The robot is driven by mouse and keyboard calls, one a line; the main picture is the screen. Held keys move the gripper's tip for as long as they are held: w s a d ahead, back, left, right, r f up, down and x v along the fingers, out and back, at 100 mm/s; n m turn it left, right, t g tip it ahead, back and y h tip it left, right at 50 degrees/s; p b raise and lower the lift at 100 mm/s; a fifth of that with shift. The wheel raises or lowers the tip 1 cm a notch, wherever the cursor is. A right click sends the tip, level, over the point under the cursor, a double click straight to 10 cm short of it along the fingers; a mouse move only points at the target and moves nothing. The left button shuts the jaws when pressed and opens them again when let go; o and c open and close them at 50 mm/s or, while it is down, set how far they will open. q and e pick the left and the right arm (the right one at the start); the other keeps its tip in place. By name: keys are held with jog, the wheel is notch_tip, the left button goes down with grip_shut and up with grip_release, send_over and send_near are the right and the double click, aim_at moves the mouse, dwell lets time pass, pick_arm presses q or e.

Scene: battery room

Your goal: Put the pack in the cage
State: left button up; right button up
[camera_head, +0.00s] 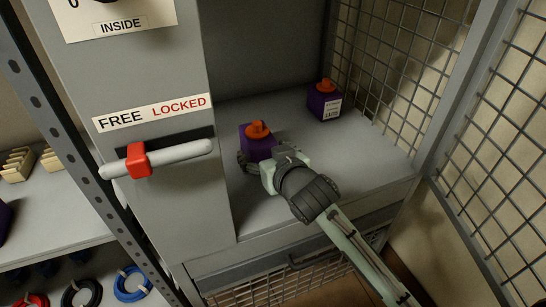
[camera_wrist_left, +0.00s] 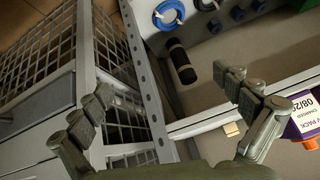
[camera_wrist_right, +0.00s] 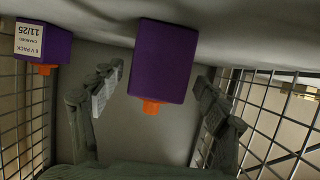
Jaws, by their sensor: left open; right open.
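A purple pack (camera_head: 262,148) with an orange top stands on the floor of the cage (camera_head: 375,160). My right gripper (camera_head: 262,163) is open at the pack's near side, fingers spread around it. In the right wrist view the pack (camera_wrist_right: 163,60) appears between the two open fingers, with a visible gap on each side. A second purple pack (camera_head: 322,104), with a white label, stands farther back in the cage; its label reads 11/25 in the right wrist view (camera_wrist_right: 42,42). My left gripper (camera_wrist_left: 165,98) is open and empty, seen only in its own wrist view.
A grey post carries a lever with a red grip (camera_head: 139,160) under a FREE LOCKED sign (camera_head: 153,112). A mesh panel (camera_head: 500,150) stands at the right. Shelves at left hold blue cable coils (camera_head: 131,284). Another labelled pack (camera_wrist_left: 304,118) shows in the left wrist view.

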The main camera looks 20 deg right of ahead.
jog(key=v, duration=0.7)
jog(key=shift+s+r, duration=0.1)
jog(key=shift+s, duration=0.1)
pick_arm(q)
jog(key=s+a, duration=0.1)
jog(key=s+a+f+g, duration=0.1)
jog(key=s, duration=0.1)
jog(key=shift+a+f+g+y, duration=0.1)
jog(key=shift+a+g+y, duration=0.05)
jog(key=shift+g+y, duration=0.2)
